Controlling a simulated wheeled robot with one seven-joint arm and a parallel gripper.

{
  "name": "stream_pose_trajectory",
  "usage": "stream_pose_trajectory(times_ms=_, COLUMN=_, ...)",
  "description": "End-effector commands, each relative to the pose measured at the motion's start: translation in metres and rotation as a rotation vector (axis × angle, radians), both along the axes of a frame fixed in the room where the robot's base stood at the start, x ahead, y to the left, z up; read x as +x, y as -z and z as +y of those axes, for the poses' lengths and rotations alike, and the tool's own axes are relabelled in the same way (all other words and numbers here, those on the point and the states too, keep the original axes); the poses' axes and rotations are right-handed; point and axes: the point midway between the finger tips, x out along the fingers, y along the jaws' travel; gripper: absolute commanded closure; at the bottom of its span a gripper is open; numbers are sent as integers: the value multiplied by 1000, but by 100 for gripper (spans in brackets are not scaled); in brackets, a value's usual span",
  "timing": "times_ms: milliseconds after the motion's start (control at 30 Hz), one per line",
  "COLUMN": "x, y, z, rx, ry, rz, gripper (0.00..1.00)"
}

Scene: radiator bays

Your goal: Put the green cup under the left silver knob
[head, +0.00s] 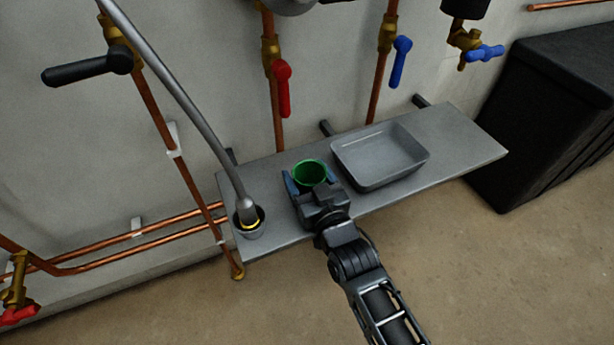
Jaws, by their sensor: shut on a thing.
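The green cup (310,173) is upright with its open top showing, at the shelf's middle left, beside the grey tray. My gripper (312,181) is shut on it, one finger on each side of the cup. The gripper body hides the cup's lower front, so I cannot tell whether its base touches the shelf. No silver knob can be made out. A grey rounded part (288,5) is cut off by the top edge of the picture.
The grey shelf (462,135) holds an empty grey tray (381,157) and a small dark cup (249,228) with a grey hose end in it. Red (283,88) and blue (400,62) valve handles hang above on copper pipes. A black box (550,110) stands at right.

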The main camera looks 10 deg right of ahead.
Motion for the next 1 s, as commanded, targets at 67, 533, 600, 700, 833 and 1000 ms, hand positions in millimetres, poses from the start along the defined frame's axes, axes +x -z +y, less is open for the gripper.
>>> stream_pose_trajectory(times_ms=67, x=0, y=0, z=0, rx=0, ry=0, rz=0, gripper=55)
stream_pose_trajectory(times_ms=533, x=-1, y=3, z=0, rx=0, ry=0, rz=0, gripper=9)
stream_pose_trajectory(times_ms=600, x=-1, y=3, z=0, rx=0, ry=0, rz=0, gripper=3)
stream_pose_trajectory(times_ms=700, x=-1, y=3, z=0, rx=0, ry=0, rz=0, gripper=0)
stream_pose_trajectory(times_ms=833, x=-1, y=3, z=0, rx=0, ry=0, rz=0, gripper=0)
stream_pose_trajectory(times_ms=1000, x=-4, y=0, z=-1, rx=0, ry=0, rz=1, gripper=0)
